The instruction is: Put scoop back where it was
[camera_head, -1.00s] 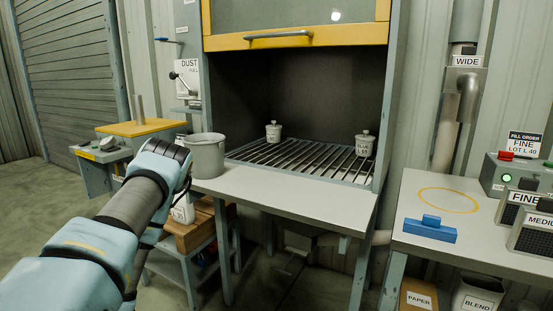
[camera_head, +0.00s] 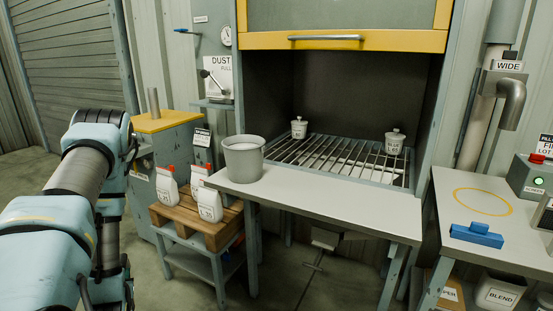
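I cannot make out a scoop in the head view. It may be hidden or out of the picture. My arm fills the left side and bends downward at its far end; my gripper does not show, so I cannot see what it holds. A grey bucket (camera_head: 243,160) stands upright at the left end of the grey work table (camera_head: 320,198), in front of the hood. A blue block-like item with a raised grip (camera_head: 476,234) lies on the right table (camera_head: 510,246), next to a yellow ring marking (camera_head: 482,202).
Two small lidded white pots (camera_head: 299,127) (camera_head: 394,141) stand on the hood's grate (camera_head: 335,155). The yellow-topped cabinet (camera_head: 168,121) is behind my arm. The work table's middle is clear.

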